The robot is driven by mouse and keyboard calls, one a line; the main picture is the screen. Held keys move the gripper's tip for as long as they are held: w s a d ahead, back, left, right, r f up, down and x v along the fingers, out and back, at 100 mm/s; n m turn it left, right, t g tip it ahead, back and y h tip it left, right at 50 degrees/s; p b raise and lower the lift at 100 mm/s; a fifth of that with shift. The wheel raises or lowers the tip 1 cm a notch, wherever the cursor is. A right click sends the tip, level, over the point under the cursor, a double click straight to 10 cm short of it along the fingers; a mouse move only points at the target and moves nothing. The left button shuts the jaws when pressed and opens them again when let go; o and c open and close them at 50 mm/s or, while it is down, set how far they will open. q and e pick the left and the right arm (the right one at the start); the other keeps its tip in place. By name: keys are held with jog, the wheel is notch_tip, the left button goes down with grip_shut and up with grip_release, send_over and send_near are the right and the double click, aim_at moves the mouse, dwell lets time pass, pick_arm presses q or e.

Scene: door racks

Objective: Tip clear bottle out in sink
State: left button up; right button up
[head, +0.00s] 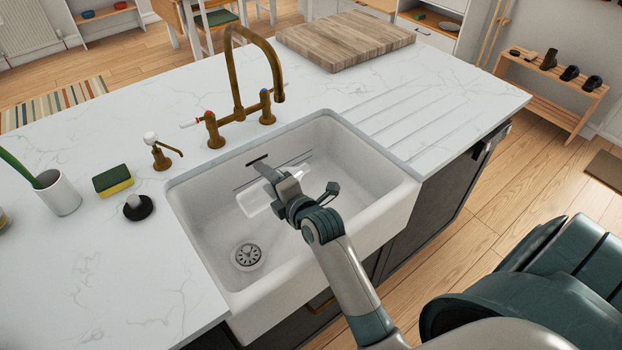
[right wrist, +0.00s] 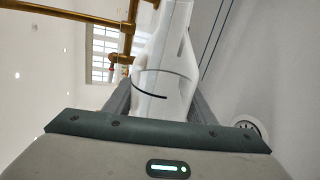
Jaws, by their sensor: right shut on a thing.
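The white sink (head: 405,203) is set into the counter's front edge, with a round drain (head: 247,256) in its floor. My right gripper (head: 272,180) is over the sink basin and shut on the clear bottle (head: 256,203). The bottle is see-through and looks tilted well over, nearly on its side, within the sink's outline. In the right wrist view the bottle (right wrist: 172,65) sits between the grey fingers, with a thin dark curved line across it. I cannot tell whether any liquid is in it or running out. My left gripper is not in view.
A brass tap (head: 238,95) stands behind the sink. A brass soap pump (head: 158,155), a sponge (head: 113,181), a black-based brush (head: 138,207) and a white cup (head: 58,194) are to the left. A wooden board (head: 345,40) lies behind the drainer grooves at right.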

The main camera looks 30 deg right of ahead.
jog(key=shift+f, duration=0.15)
jog(key=n+t+h, duration=0.1)
jog(key=n, duration=0.3)
jog(key=d+n+t+h, duration=0.1)
jog(key=n, duration=0.4)
jog(key=n+h, duration=0.2)
jog(key=n, duration=0.2)
jog(key=shift+w+d+n+t, duration=0.1)
jog(key=shift+d+n+t, duration=0.1)
jog(key=shift+n+t, duration=0.2)
dwell(1.1)
